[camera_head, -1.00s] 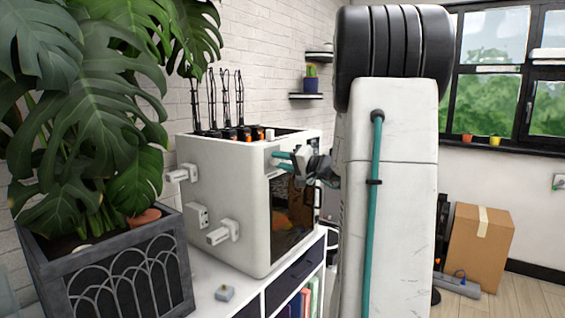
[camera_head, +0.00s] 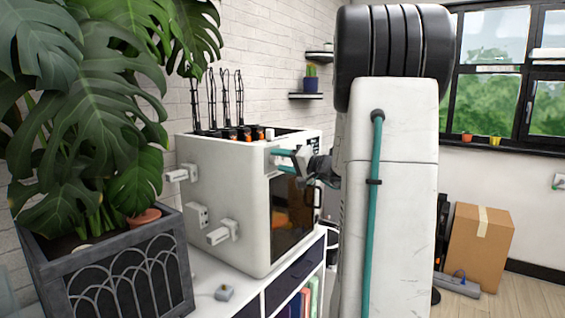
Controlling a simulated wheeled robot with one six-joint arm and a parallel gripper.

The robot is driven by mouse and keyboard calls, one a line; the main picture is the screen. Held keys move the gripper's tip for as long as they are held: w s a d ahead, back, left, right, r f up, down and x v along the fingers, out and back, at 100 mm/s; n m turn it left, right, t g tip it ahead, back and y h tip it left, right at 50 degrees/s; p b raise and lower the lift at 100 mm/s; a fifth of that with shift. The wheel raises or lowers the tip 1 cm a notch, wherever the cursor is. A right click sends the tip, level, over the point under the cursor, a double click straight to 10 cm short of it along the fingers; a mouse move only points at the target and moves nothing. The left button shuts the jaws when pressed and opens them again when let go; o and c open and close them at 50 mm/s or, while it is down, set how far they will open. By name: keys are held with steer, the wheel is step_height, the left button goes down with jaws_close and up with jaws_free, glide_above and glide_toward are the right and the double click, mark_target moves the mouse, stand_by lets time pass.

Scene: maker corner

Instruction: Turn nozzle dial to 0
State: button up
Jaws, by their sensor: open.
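A white box-shaped machine (camera_head: 232,196) with a dark glass front stands on a white cabinet. My gripper (camera_head: 278,158) is at the upper part of the machine's front, with its teal fingers pointing left toward the front face. The fingers are apart and nothing shows between them. Whether they touch the machine I cannot tell. I cannot make out a nozzle dial; the front face is seen at a steep angle and is partly covered by my gripper and arm.
A large leafy plant in a dark planter (camera_head: 120,262) stands at the left. White fittings (camera_head: 222,233) stick out from the machine's side. A cardboard box (camera_head: 478,248) stands on the floor at the right.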

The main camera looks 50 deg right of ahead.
steer(key=s, duration=0.7)
steer(key=shift+s+d, duration=0.3)
